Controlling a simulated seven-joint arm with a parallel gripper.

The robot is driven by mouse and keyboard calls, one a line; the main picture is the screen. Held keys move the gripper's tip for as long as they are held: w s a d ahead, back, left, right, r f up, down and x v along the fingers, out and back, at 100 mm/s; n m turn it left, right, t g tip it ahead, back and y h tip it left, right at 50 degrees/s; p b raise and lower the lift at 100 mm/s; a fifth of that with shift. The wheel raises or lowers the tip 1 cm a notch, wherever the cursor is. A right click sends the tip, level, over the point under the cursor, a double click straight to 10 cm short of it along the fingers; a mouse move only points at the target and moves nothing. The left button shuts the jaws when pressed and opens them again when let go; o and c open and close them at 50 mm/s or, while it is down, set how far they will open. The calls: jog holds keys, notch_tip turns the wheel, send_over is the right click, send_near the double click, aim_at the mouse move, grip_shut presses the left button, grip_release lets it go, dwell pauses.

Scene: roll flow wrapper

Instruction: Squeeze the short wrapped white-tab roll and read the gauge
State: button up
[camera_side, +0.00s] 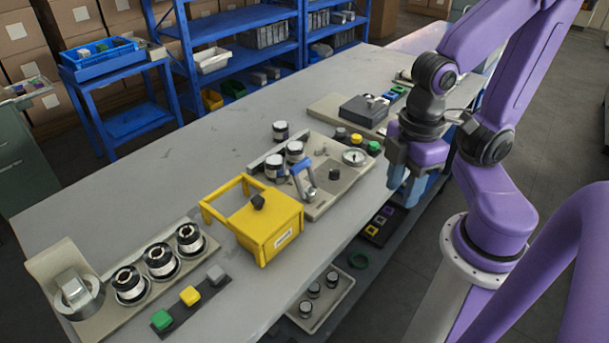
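Several dark-and-white wrapped rolls are in view. One roll (280,131) stands at the back, and two more, a rear roll (295,152) and a front roll (275,167), stand by a beige plate (322,207). I cannot tell which is the short white-tab roll; tabs are too small to read. The plate carries a round white-faced gauge (355,157), its reading illegible, and a blue-handled metal device (304,178). My gripper (406,194), with blue fingers, points down right of the gauge, apart from the rolls. Its finger gap is not clear.
A yellow handled box (283,238) stands in front of the plate. A beige station (100,325) at front left holds three rolls. Coloured buttons (190,295) lie beside it. A grey box (363,111) stands farther back. The table's left middle (150,185) is clear.

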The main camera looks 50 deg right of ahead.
jog(key=shift+w+a, duration=0.1)
jog(key=shift+w, duration=0.05)
grip_shut()
jog(key=w+a+r+n+g+h, duration=0.1)
jog(key=w+a, duration=0.2)
jog(key=w, duration=1)
jog(key=w+a+r+n+g+h, duration=0.1)
jog(key=w+a+n, duration=0.1)
jog(key=w, duration=1)
jog(key=w+d+f+n+g, duration=0.1)
jog(key=w+d+f, duration=0.2)
jog(key=w+d, duration=0.3)
jog(key=w+d+f+n+g+y, duration=0.1)
jog(key=w+d+f+g, duration=0.1)
jog(key=w+d+f, duration=0.2)
jog(key=shift+w+d+f+y, duration=0.3)
jog(key=shift+w+d, duration=1.35)
jog(key=shift+w, duration=1.1)
